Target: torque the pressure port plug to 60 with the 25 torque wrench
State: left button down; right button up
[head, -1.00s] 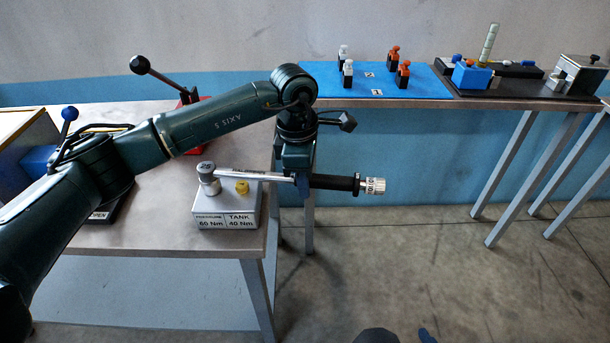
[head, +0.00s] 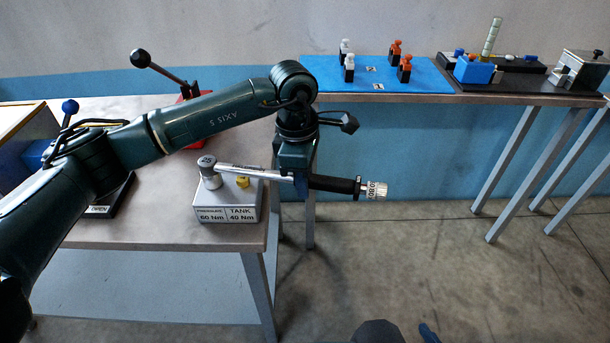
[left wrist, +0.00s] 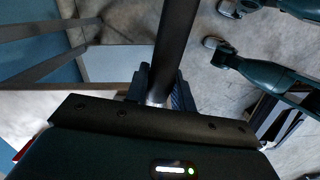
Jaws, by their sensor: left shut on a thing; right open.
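The 25 torque wrench (head: 250,172) lies nearly level, with its round head, marked 25, over the pressure side of the port block (head: 229,214). The pressure plug is hidden under that head. The block's label reads 60 Nm for pressure and 40 Nm for tank. A yellow plug (head: 243,182) shows on the tank side. My left gripper (head: 301,184) is shut on the wrench at the inner end of its black grip. The left wrist view shows the dark shaft (left wrist: 175,45) between the fingers. The scale by the silver end knob is too small to read surely. My right gripper does not show.
The block stands near the front right corner of the left table (head: 150,232). A red base with a black-knobbed lever (head: 160,70) stands behind my left arm. The right table holds a blue mat (head: 325,72) with white and orange pieces. Open floor lies right of the block.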

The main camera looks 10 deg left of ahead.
pick_arm(q)
jog(key=shift+s+m, duration=0.3)
jog(key=shift+s, duration=0.3)
jog(key=shift+s, duration=0.15)
jog(key=shift+s+m, duration=0.5)
jog(key=shift+s, duration=0.05)
jog(key=shift+s+a, duration=0.1)
jog(key=shift+s, duration=0.15)
dwell(0.4)
jog(key=shift+s+a+r+m+b, duration=0.1)
jog(key=shift+s+m+b, duration=0.25)
jog(key=shift+s+m, duration=0.2)
jog(key=shift+s, duration=0.2)
jog(key=shift+w, duration=0.2)
jog(key=shift+w+n+b, duration=0.35)
jog(key=shift+w+b, duration=0.05)
jog(key=shift+w, duration=0.05)
